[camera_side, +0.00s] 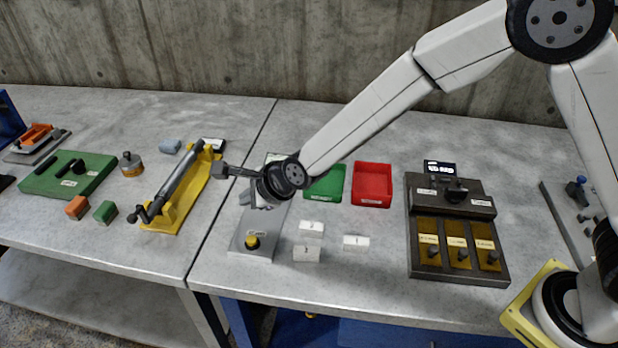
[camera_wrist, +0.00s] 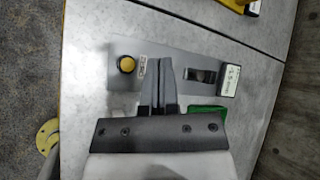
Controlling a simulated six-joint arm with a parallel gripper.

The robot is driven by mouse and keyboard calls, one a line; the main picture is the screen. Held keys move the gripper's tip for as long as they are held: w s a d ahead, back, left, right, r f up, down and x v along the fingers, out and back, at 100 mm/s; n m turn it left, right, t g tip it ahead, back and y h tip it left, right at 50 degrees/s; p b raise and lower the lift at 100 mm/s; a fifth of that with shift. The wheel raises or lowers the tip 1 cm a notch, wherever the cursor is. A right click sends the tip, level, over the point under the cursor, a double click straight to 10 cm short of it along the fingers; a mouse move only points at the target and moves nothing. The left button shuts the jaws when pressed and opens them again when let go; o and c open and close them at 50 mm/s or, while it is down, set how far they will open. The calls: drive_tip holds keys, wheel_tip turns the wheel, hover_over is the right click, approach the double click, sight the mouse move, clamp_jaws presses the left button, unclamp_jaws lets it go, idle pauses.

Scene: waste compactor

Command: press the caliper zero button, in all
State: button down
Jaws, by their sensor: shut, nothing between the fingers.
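A grey plate (camera_side: 251,222) lies on the bench with a round yellow button (camera_side: 252,241) at its near end. In the wrist view the same plate (camera_wrist: 185,67) carries the yellow button (camera_wrist: 127,65) in a dark ring, a small label, a dark slotted part (camera_wrist: 202,76) and a display (camera_wrist: 229,80). My gripper (camera_side: 260,206) is over the plate, behind the button and apart from it. In the wrist view my gripper (camera_wrist: 158,62) has its two fingers together and empty, to the right of the button. My wrist hides part of the plate in the side view.
Several white blocks (camera_side: 306,253) stand just right of the plate. A green bin (camera_side: 325,182) and a red bin (camera_side: 371,185) are behind them. A dark panel (camera_side: 455,230) is further right. A yellow fixture (camera_side: 180,195) stands left, across the bench seam.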

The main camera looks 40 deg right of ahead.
sight(255, 239)
drive_tip(key=shift+f, duration=0.1)
drive_tip(key=shift+f, duration=4.25)
drive_tip(key=shift+f, duration=0.95)
drive_tip(key=shift+r, duration=0.9)
drive_tip(key=shift+r, duration=0.1)
drive_tip(key=shift+r, duration=2.45)
